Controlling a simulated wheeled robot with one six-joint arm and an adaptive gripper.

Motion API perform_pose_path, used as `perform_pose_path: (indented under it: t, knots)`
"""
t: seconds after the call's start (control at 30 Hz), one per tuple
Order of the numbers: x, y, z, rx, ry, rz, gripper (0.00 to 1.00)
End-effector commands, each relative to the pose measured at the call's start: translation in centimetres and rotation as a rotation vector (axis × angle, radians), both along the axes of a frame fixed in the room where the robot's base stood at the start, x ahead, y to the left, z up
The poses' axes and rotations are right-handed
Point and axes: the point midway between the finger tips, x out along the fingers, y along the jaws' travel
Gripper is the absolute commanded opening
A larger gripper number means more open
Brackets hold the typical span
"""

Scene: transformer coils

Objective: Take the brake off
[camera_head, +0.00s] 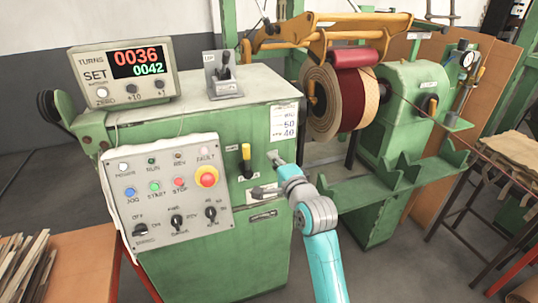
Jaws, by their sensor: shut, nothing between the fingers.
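The green winding machine (262,225) carries a grey control panel (160,195) on its front. Three black selector knobs sit in the panel's bottom row: a left one (140,230), a middle one (177,221) and a right one (210,212). Their small labels are too blurred to read surely, so I cannot tell which control is the brake. My gripper (275,157) is shut and empty, a little right of this lever. Whether it touches the machine's front I cannot tell.
A red emergency button (207,177) sits on the panel. The counter (123,73) reads 0036 over 0042. A small lever box (222,84) stands on top. A wound coil (340,100) and green headstock (412,100) are at the right. Wooden strips (22,270) lie front left.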

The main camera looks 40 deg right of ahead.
Motion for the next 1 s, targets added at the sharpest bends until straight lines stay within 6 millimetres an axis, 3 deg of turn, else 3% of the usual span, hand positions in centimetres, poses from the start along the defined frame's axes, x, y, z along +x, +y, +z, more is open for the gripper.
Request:
perform_pose_path:
  t: [0.2, 0.4, 1.0]
  knots:
    - [-4.0, 0.8, 0.0, 0.001, 0.001, -0.001, 0.0]
    - [-6.0, 1.3, 0.0, 0.0, 0.0, -0.002, 0.0]
    - [-6.5, 1.4, 0.0, 0.0, 0.0, -0.002, 0.0]
